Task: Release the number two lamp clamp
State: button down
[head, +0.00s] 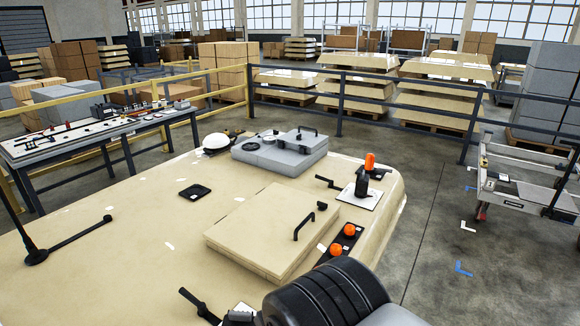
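An orange lamp (370,162) stands upright near the right edge of a large cream-coloured panel, with a black bracket (362,184) below it on a white plate (350,197). A black lever (328,182) sticks out to the left of that plate. Another black lever (197,304) rises at the panel's lower edge, partly cut off by my arm and the frame edge. No readable number marks either one, so I cannot tell which is the number two lamp clamp. A dark ribbed part of my arm fills the bottom centre. My gripper is not visible.
Two orange domes (349,230) sit on a black strip right of a raised hatch with a black handle (304,223). A grey box (281,152) and white dome (216,142) stand behind. Dark railings (400,80) border the back. Bare floor lies right; a trolley (525,182) stands there.

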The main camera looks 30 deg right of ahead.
aim_at(331, 182)
jog(key=z, duration=1.25)
jog(key=i+l+u, duration=0.1)
jog(key=i+l, duration=1)
jog(key=i+l+u, duration=0.15)
jog(key=i+l, duration=0.4)
jog(key=l, duration=0.15)
jog(key=i+l, duration=0.5)
jog(key=l, duration=0.2)
jog(key=i, duration=0.5)
jog(key=j+u, duration=0.05)
